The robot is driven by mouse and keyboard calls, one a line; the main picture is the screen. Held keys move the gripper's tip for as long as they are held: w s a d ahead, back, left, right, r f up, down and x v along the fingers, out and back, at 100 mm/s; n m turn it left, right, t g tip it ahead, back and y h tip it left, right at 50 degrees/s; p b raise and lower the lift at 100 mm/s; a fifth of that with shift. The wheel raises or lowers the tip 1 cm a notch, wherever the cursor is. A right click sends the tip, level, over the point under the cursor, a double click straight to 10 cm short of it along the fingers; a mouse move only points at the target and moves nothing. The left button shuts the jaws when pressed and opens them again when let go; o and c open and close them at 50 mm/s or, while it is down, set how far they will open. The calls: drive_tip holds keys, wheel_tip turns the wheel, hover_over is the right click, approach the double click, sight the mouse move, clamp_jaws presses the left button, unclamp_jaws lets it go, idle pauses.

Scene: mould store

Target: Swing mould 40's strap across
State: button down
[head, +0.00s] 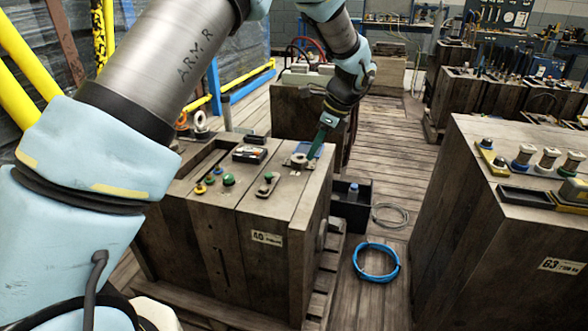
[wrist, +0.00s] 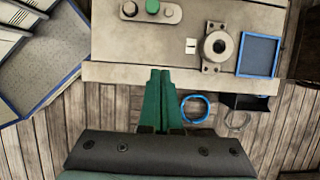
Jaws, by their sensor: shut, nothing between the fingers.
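Mould 40 (head: 265,240) is a dark, weathered block with a "40" label on its front. A short grey plate (head: 267,184), which looks like the strap, lies on its top near the right edge. In the wrist view the plate (wrist: 171,15) shows at the top, with a green middle and round studs. My gripper (head: 313,153) has green fingers, shut and empty, above the mould's right side near a grey ring fitting (head: 298,161). In the wrist view the fingertips (wrist: 160,72) overlap the mould's edge, apart from the plate. Contact there cannot be judged.
A blue-rimmed tray (wrist: 258,54) lies beside the ring fitting. Green and yellow knobs (head: 228,180) and a dark device (head: 249,154) stand on the mould top. A blue hose coil (head: 376,277) and a black box (head: 350,214) are on the floor. Mould 63 (head: 480,240) stands at right.

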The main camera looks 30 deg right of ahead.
sight(281, 183)
drive_tip(key=x, duration=0.9)
drive_tip(key=shift+a+f, duration=0.15)
drive_tip(key=shift+w+a+f, duration=0.2)
drive_tip(key=shift+w+a, duration=0.95)
drive_tip(key=shift+w, duration=0.05)
drive_tip(key=shift+w+a, duration=0.3)
drive_tip(key=shift+a, duration=0.05)
